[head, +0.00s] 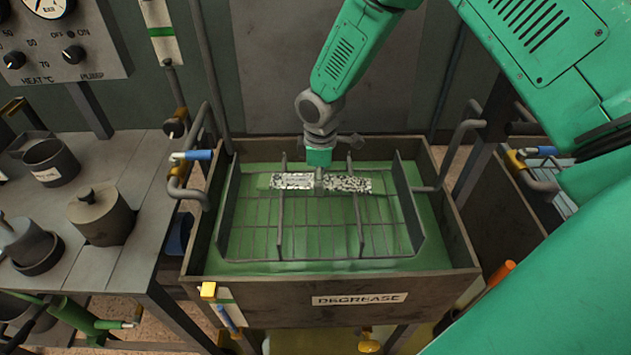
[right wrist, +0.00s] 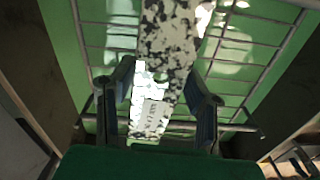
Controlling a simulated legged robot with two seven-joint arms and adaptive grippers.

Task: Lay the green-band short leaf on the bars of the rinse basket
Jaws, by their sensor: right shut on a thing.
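A short flat leaf (head: 349,184), speckled black and white, lies level across my right gripper (head: 319,183) in the head view. The gripper points down and is shut on the leaf near its middle. In the right wrist view the leaf (right wrist: 168,42) runs between the two dark fingers (right wrist: 165,95), with a small printed tag on its near end. The leaf is over the wire basket (head: 262,226) in the tank (head: 252,289) labelled DEGREASE. I cannot tell whether it touches the bars. No basket marked rinse is readable. My left gripper is not in view.
Green liquid fills the tank around the basket, whose side walls stand up. Pipes with blue-handled valves (head: 191,155) flank the tank. A bench (head: 135,185) with pots (head: 101,215) is at left. Another tank (head: 512,213) at right is partly hidden by my right arm.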

